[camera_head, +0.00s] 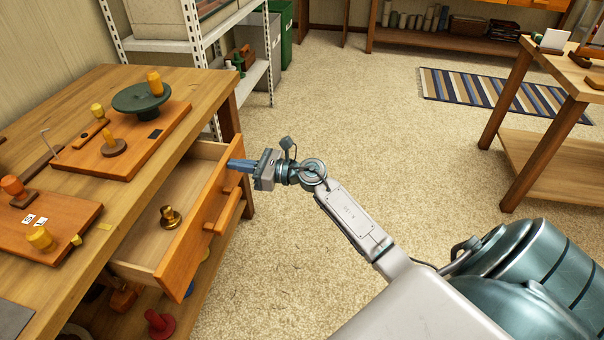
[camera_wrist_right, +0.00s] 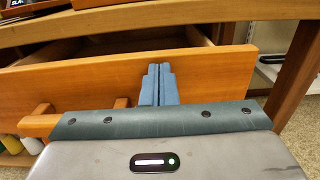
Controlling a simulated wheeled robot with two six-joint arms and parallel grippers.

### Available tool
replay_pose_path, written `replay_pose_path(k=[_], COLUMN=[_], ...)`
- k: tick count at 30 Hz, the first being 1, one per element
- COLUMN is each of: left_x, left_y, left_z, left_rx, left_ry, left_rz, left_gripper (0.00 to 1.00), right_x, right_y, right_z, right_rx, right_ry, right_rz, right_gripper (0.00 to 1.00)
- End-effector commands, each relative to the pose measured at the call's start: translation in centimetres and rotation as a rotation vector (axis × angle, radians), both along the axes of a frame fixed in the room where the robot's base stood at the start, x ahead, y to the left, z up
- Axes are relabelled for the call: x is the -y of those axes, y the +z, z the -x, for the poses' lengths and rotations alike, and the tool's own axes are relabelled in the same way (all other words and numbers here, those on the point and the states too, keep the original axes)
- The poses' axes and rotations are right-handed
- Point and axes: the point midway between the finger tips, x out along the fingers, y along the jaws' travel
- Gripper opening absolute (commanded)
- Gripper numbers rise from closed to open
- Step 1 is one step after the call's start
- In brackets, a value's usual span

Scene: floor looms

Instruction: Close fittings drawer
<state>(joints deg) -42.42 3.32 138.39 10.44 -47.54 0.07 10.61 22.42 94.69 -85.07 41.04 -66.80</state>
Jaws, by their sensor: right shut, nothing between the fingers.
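The fittings drawer (camera_head: 192,228) is pulled open from the wooden workbench (camera_head: 82,225) on the left in the head view. A brass fitting (camera_head: 170,217) lies inside it. My right gripper (camera_head: 232,164) is shut and empty, with its blue fingertips at the upper far end of the drawer front. In the right wrist view the shut fingers (camera_wrist_right: 158,84) point at the orange drawer front (camera_wrist_right: 215,75), near its top edge; I cannot tell whether they touch it. My left gripper is not in view.
On the bench are wooden boards (camera_head: 128,150) with knobs and a dark green disc (camera_head: 140,98). A lower shelf holds a red spool (camera_head: 160,322). A metal shelf rack (camera_head: 205,62) stands behind the bench. Carpet (camera_head: 330,120) to the right is clear up to another table (camera_head: 548,150).

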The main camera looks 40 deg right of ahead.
Motion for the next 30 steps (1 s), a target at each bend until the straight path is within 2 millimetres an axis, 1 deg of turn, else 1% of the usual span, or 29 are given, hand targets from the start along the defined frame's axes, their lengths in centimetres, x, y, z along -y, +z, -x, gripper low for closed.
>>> replay_pose_path(k=[1, 6, 11, 15, 20, 26, 30], left_x=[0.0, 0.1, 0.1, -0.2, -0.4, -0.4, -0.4], left_y=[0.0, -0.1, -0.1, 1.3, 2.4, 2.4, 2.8], left_z=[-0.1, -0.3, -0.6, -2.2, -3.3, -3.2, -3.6], left_rx=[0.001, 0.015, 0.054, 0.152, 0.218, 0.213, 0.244], left_ry=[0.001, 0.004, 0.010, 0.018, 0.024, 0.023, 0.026], left_rz=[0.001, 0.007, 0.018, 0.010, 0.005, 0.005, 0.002], left_gripper=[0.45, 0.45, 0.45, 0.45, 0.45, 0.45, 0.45], right_x=[-1.1, -3.8, -6.0, -7.3, -8.1, -8.0, -7.4], right_y=[0.2, 0.1, 0.0, 0.0, 0.0, 0.0, -0.1], right_z=[-1.2, -4.5, -6.9, -8.5, -9.5, -9.4, -9.3], right_rx=[0.003, 0.003, 0.002, 0.001, 0.001, 0.001, 0.001], right_ry=[0.000, 0.001, 0.001, 0.001, 0.000, 0.000, -0.001], right_rz=[-0.007, -0.005, -0.003, -0.002, -0.001, 0.001, 0.002], right_gripper=[0.00, 0.00, 0.00, 0.00, 0.00, 0.00, 0.00])
